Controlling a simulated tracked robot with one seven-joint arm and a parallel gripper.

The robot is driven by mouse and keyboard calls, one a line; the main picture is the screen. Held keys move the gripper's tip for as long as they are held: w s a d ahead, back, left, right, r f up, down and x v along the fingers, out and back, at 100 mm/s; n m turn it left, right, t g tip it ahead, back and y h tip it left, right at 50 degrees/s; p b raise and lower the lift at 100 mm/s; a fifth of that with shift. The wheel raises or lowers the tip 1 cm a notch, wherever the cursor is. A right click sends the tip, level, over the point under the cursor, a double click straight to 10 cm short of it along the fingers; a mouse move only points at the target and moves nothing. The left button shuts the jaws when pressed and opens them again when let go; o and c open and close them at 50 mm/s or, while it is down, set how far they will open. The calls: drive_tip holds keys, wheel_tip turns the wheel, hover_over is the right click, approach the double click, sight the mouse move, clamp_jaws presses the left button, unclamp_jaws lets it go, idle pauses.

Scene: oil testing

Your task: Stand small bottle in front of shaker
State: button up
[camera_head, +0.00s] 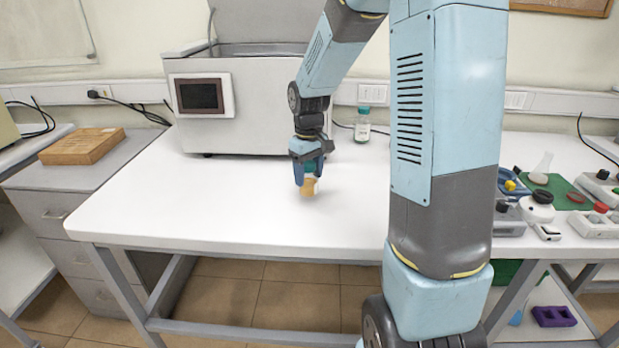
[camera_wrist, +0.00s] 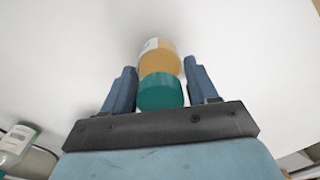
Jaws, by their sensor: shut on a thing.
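The small bottle (camera_head: 308,187) has amber contents, a pale label and a green cap. My gripper (camera_head: 309,175) points down and is shut on it near the cap. The bottle looks roughly upright, in front of the shaker and right of its screen. I cannot tell whether its base touches the white table. In the wrist view the small bottle (camera_wrist: 164,60) sits between the two blue fingers of my gripper (camera_wrist: 160,78), cap toward the wrist. The shaker (camera_head: 250,100) is a large grey-white box with a dark screen, at the back of the table.
Another green-capped bottle (camera_head: 362,127) stands at the back, right of the shaker. The white table (camera_head: 200,210) is clear on the left and front. A green mat (camera_head: 556,190), a flask (camera_head: 541,167) and several instruments are at the right. A brown box (camera_head: 82,146) lies on a left cabinet.

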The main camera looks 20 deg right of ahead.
drive_tip(key=shift+f, duration=0.8)
drive_tip(key=o, duration=1.2)
drive_tip(key=shift+f, duration=0.1)
